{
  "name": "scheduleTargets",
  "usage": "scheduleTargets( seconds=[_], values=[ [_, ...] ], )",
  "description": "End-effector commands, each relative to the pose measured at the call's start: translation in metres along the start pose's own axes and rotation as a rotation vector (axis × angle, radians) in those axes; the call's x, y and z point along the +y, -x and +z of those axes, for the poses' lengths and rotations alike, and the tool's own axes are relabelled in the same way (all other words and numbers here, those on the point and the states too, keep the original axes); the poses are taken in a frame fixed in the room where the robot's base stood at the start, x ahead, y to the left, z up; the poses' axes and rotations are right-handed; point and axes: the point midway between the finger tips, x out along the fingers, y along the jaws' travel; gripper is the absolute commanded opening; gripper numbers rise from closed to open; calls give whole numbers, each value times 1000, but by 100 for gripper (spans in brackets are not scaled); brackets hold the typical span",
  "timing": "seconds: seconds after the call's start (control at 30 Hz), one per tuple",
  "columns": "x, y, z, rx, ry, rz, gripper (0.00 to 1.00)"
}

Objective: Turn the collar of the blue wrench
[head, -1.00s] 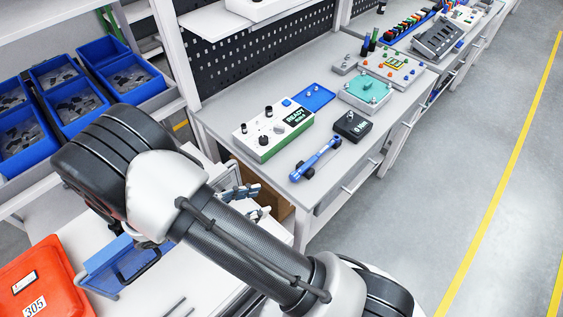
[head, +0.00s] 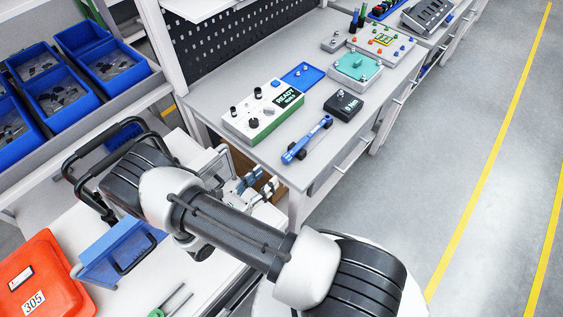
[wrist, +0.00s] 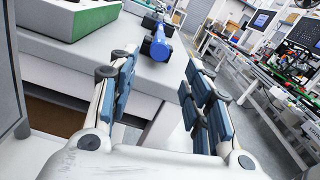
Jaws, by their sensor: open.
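In the wrist view the wrench (wrist: 157,40) shows end-on at upper middle, beyond the fingers. My gripper (head: 256,188) is open and empty, short of the bench's near corner and apart from the wrench. In the wrist view its two padded fingers (wrist: 160,95) stand wide apart. The collar cannot be made out clearly.
An orange case (head: 42,277) lies lower left. The floor right of the bench is clear.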

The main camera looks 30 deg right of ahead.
Motion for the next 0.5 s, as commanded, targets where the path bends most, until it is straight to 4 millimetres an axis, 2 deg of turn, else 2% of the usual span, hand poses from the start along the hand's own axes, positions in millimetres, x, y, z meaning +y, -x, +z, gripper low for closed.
scheduleTargets(
  seconds=[0.03, 0.2, 0.3, 0.5],
  values=[
    [-1, -13, 0, 0, 2, -7, 45],
    [-1, -48, 0, 0, 0, -6, 45],
    [-1, -64, -1, 1, 1, -5, 45],
    [-1, -82, 0, 0, 1, -2, 45]
  ],
)
